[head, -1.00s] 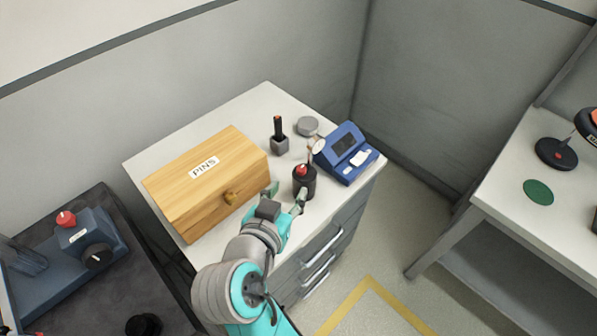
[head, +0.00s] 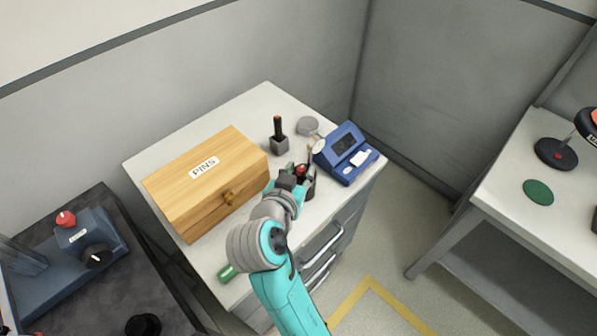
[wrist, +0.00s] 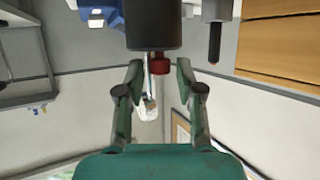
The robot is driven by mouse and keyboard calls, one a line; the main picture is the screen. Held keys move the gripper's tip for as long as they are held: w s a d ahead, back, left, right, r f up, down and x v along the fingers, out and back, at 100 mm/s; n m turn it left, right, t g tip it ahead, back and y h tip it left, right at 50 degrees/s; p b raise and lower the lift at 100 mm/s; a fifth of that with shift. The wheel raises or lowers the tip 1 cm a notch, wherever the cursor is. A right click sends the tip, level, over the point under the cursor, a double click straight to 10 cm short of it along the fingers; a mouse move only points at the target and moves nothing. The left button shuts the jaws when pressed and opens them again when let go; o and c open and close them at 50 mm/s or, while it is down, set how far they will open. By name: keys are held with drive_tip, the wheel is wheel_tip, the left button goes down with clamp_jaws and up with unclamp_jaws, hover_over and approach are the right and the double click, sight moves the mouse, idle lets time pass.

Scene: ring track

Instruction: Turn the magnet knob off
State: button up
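A dark upright cylinder with a red knob (head: 302,169) stands near the right front of the white cabinet top, beside the blue device. In the wrist view, which looks upside down, the dark cylinder (wrist: 153,25) is at the top, with its red knob (wrist: 160,66) at its end. My gripper (wrist: 160,68) is open, one finger on each side of the red knob, with gaps showing on both sides. In the head view my gripper (head: 297,177) is at the cylinder and partly hides it.
A wooden PINS box (head: 205,180) is close on the left. A blue device with a screen (head: 345,152) stands to the right. A black-handled tool in a grey block (head: 279,137) and a grey disc (head: 308,126) lie behind. A green cylinder (head: 227,273) lies near the front edge.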

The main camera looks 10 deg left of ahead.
clamp_jaws()
drive_tip(key=shift+d, duration=0.1)
drive_tip(key=shift+d+n+y, duration=0.15)
drive_tip(key=shift+n+y, duration=0.45)
drive_tip(key=shift+y, duration=0.1)
drive_tip(key=shift+n+y, duration=0.9)
drive_tip(key=shift+y, duration=0.2)
drive_tip(key=shift+o, duration=2.1)
unclamp_jaws()
drive_tip(key=shift+s, duration=0.1)
drive_tip(key=v, duration=1.2)
